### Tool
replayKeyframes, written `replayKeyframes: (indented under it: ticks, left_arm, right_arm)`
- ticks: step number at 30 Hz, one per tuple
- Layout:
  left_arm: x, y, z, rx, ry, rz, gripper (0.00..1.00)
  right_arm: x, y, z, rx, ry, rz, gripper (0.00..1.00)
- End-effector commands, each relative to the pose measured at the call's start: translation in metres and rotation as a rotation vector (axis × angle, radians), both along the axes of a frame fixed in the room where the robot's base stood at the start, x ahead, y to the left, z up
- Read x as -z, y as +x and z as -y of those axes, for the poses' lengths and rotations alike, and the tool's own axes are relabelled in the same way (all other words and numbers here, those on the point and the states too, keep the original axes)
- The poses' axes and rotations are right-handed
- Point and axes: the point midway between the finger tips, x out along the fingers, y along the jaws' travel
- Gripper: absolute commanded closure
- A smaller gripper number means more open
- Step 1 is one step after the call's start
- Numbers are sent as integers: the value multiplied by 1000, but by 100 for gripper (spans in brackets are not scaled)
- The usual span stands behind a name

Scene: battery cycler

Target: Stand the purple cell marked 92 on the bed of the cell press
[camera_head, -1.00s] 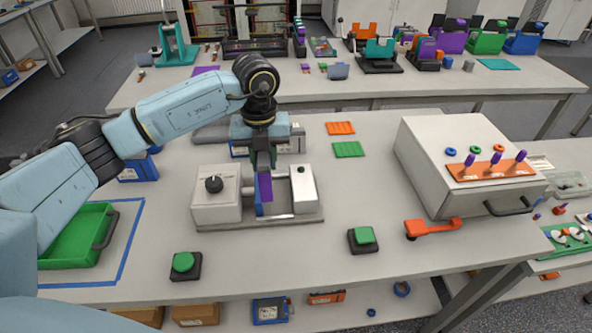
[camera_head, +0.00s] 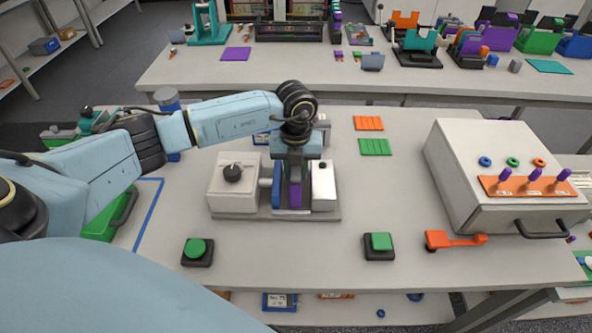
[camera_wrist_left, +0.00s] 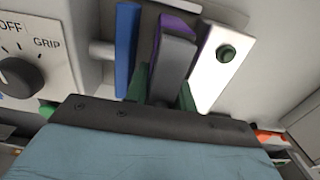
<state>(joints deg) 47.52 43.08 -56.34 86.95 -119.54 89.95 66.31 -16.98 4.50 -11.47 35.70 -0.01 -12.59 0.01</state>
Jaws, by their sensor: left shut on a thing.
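My left gripper (camera_head: 295,172) is shut on a purple cell (camera_head: 295,197) and holds it upright, low within the cell press (camera_head: 233,203). The cell is between the press's blue jaw plate (camera_head: 276,186) on the left and its white block (camera_head: 323,184) on the right. In the left wrist view, the purple cell (camera_wrist_left: 207,42) shows behind a grey finger, beside the blue plate (camera_wrist_left: 126,45). Its mark is not readable. I cannot tell whether its lower end touches the bed. My right gripper is not in view.
The press has a black knob (camera_head: 232,173), labelled OFF and GRIP in the wrist view. Green-topped buttons (camera_head: 196,247) and (camera_head: 380,242) stand in front. A white box (camera_head: 455,170) with purple levers is at right.

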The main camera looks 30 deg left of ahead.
Motion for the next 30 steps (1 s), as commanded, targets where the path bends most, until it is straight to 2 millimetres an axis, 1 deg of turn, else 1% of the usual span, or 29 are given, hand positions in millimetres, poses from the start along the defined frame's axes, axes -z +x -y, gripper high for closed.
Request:
replayKeyframes:
  ticks: [2, 9, 13, 14, 15, 16, 25, 28, 30]
  left_arm:
    - [5, 1, 0, 0, 0, 4, 100]
    - [6, 1, 0, 1, 0, 5, 100]
    - [9, 1, 0, 0, 0, 5, 100]
    - [10, 0, 0, 0, 0, 2, 72]
    - [10, 0, 0, 0, 1, 2, 67]
    - [10, 0, 0, 0, 1, 1, 66]
    - [7, 0, 0, 0, 0, 1, 66]
    - [-2, 1, 0, 0, 0, 5, 66]
    - [-13, 1, 0, 0, 0, 6, 66]
  right_arm:
    - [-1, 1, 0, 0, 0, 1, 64]
    - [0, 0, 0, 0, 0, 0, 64]
    - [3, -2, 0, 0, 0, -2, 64]
    - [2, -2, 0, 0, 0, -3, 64]
    - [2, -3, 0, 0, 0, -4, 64]
    - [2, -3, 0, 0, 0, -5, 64]
    - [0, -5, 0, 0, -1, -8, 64]
    - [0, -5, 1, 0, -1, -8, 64]
    - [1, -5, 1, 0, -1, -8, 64]
